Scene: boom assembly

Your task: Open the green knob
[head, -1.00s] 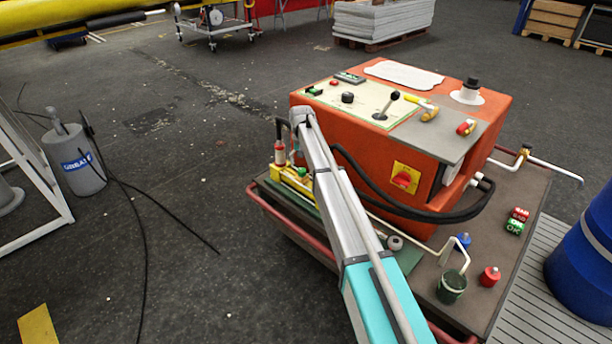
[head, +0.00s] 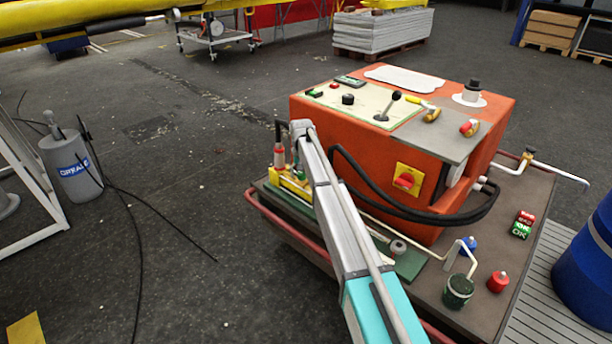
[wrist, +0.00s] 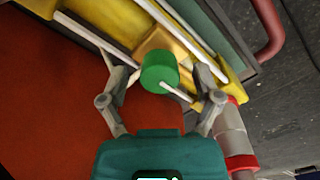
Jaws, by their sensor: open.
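The green knob (wrist: 160,72) is a round green cap on a brass-coloured valve block (wrist: 172,42) in the wrist view. A thin pale rod sticks out at its lower right. My gripper (wrist: 156,80) is open, with one finger on each side of the knob. A gap shows on both sides, so the fingers do not look closed on it. In the head view my arm reaches to the yellow valve assembly (head: 290,185) at the left side of the orange machine (head: 360,160). The gripper and the green knob cannot be made out clearly there.
Yellow bars (wrist: 110,18) run close beside the knob, and a red and grey cylinder (wrist: 230,130) stands near the right finger. A dark red rail (wrist: 268,28) borders the platform. Black hoses (head: 420,212) loop in front of the machine.

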